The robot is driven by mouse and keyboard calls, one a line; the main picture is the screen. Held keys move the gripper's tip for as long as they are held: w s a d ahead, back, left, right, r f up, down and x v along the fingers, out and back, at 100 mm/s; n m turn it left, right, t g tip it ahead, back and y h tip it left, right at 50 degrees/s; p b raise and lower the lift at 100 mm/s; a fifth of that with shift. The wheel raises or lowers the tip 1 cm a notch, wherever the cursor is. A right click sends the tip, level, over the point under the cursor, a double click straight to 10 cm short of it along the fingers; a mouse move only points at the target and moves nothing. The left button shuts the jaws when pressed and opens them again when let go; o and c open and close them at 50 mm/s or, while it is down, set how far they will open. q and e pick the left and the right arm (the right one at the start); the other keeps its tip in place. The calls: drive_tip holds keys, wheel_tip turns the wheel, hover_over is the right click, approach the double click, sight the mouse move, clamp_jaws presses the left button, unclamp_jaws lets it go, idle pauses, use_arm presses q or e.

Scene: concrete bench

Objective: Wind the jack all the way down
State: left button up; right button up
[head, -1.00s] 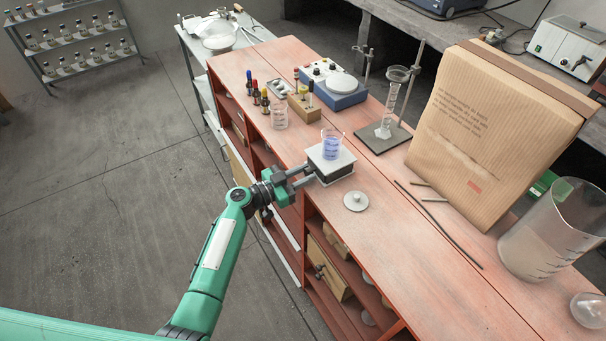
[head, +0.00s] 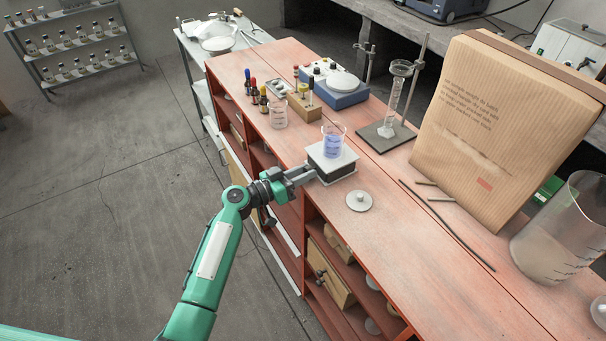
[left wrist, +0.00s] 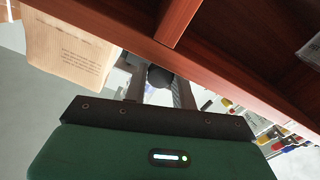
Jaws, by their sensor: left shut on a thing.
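The jack (head: 333,173) is a small dark stand with a pale top plate, on the red bench near its front edge. A glass beaker of blue liquid (head: 333,146) stands upright on its plate. My left gripper (head: 308,173) reaches the jack's front left side. In the left wrist view its fingers (left wrist: 159,88) are shut on a dark round knob (left wrist: 159,76), which I take to be the jack's knob. The jack's body is mostly hidden in that view. My right gripper is not in view.
A pale lidded disc (head: 359,201) lies right of the jack. An empty beaker (head: 278,113), a blue stirrer (head: 340,92) and a stand base (head: 384,135) are behind it. A large cardboard package (head: 500,125) and big beaker (head: 560,230) stand right. Bench front right of the disc is clear.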

use_arm(q)
drive_tip(key=o, duration=0.8)
drive_tip(key=shift+o, duration=1)
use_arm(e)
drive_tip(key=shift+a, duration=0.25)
use_arm(q)
drive_tip(key=shift+s+a+f, duration=0.1)
drive_tip(key=shift+s+a, duration=0.05)
drive_tip(key=shift+a, duration=0.1)
drive_tip(key=b+v, duration=0.4)
drive_tip(key=v, duration=0.9)
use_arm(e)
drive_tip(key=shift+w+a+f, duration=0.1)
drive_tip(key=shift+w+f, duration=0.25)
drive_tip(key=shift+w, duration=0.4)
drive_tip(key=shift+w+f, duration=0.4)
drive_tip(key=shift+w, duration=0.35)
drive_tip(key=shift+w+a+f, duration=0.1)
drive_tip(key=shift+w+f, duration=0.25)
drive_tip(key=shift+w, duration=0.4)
use_arm(q)
drive_tip(key=shift+s+a, duration=0.1)
